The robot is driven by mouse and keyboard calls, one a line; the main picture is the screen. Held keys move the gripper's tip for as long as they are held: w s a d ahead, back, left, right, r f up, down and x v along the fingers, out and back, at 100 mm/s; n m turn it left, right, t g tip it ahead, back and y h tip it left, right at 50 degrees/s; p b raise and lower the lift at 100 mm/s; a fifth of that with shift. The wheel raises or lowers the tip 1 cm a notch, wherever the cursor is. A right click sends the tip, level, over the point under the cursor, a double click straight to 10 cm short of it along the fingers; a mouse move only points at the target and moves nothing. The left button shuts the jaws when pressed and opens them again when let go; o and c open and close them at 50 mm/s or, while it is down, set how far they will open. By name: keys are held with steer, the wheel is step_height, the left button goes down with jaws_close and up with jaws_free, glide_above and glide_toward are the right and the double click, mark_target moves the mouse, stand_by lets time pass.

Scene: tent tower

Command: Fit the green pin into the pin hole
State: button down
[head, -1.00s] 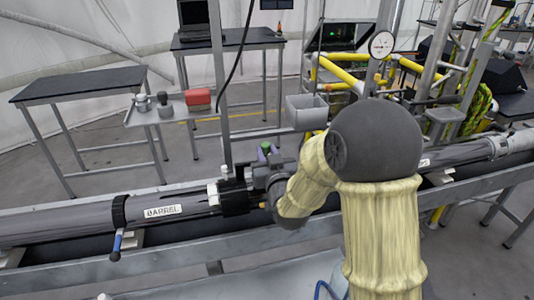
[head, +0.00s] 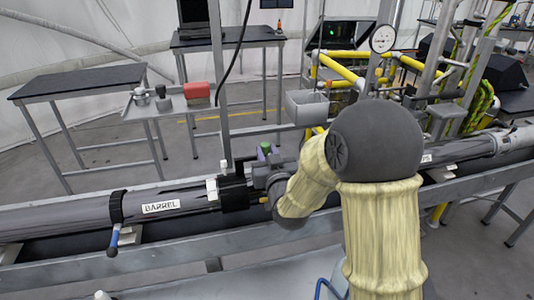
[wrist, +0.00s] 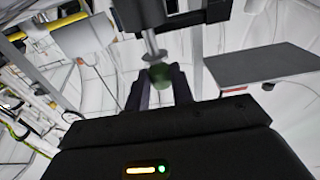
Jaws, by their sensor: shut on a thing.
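The barrel lies along a long metal trough (head: 140,250). A blue-handled clamp (head: 113,238) hangs on its left part. An upright post (head: 222,110) stands behind my gripper. A side tray (head: 165,108) holds a red box (head: 197,92). Yellow pipes (head: 343,68) stand at the back right.

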steer(key=shift+f+b, duration=1.6)
steer(key=c, duration=1.1)
jaws_free()
